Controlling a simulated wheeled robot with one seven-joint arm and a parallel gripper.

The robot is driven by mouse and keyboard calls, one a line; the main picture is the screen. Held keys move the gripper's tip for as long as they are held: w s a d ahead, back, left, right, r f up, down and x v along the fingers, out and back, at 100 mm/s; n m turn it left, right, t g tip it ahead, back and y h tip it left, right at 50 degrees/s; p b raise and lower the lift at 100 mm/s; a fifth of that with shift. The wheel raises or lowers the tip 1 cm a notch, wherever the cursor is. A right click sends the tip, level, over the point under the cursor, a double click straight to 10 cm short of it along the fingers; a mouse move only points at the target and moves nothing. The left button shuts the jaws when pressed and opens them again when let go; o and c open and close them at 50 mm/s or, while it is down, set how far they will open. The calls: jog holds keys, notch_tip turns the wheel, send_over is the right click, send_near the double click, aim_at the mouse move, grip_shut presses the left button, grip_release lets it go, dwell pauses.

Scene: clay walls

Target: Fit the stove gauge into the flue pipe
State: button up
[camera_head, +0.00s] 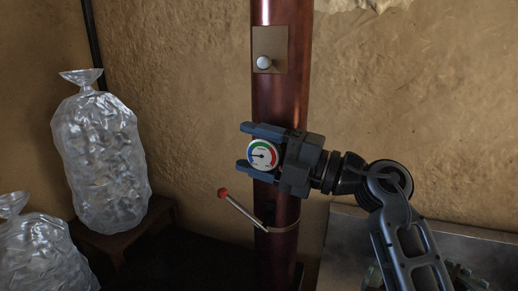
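The stove gauge (263,154) is a small round white dial with green, red and blue marks and a dark needle. It faces the camera in front of the flue pipe (280,100), a glossy red-brown upright tube. My gripper (243,147) reaches in from the right, with one blue-grey finger above the gauge and one below. The fingers are apart, and their tips extend left past the dial. I cannot tell whether they press on the gauge or only surround it. The gauge's back and any opening in the pipe behind it are hidden.
Clear bags (100,160) stand at the left. A metal surface (345,250) lies at lower right.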

jog(key=o, duration=0.5)
jog(key=shift+d, duration=0.1)
jog(key=b+v, duration=0.1)
jog(key=v, duration=0.6)
jog(key=shift+s+d, duration=0.15)
jog(key=shift+d, duration=0.2)
jog(key=s+d+f+m+t+h, duration=0.2)
jog(key=s+d+f+m+h, duration=0.2)
jog(key=s+m, duration=0.6)
jog(key=s+d+f+m+t+h, duration=0.3)
jog(key=s+d+f+m+h, duration=0.2)
jog(key=s, duration=1.3)
jog(key=s+d+f+m+t+h, duration=0.3)
jog(key=s+d+f+m+h, duration=0.2)
jog(key=s+f+m+h, duration=0.4)
jog(key=shift+s+d+f+m+h, duration=0.1)
jog(key=shift+s+f+m, duration=0.85)
jog(key=shift+m, duration=0.4)
jog(key=shift+s+d+f+m+h, duration=0.1)
jog(key=shift+s+f+m, duration=0.6)
jog(key=shift+s+m, duration=0.5)
jog(key=shift+s+f+m+h, duration=0.1)
jog(key=shift+s+f+m, duration=0.75)
jog(key=shift+m, duration=0.6)
